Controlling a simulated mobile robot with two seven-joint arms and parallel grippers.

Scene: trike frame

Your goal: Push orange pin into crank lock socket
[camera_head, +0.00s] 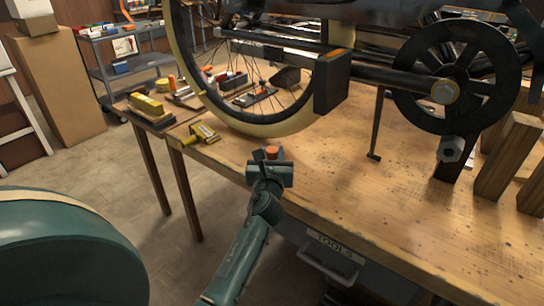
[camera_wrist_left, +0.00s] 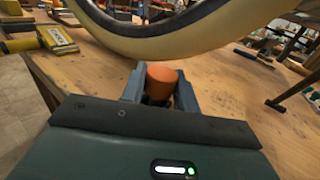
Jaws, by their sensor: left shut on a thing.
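My left gripper (camera_head: 269,160) is shut on the orange pin (camera_head: 272,151), just above the front edge of the workbench. In the left wrist view the pin (camera_wrist_left: 164,80) stands between the two fingers (camera_wrist_left: 160,98), its rounded orange end showing and its lower part hidden. The trike's crank (camera_head: 451,152) hangs from the black chainring (camera_head: 457,75) at the right, well apart from the pin. A yellowish ring (camera_head: 446,91) shows at the chainring's hub; I cannot tell which opening is the lock socket. My right gripper is not in view.
The wheel (camera_head: 262,124) rises just behind my left gripper. A black block (camera_head: 331,83) hangs over the bench (camera_head: 330,190). Wooden blocks (camera_head: 507,155) stand below the chainring. A yellow tool (camera_head: 203,132) lies at the left. The front middle of the bench is clear.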

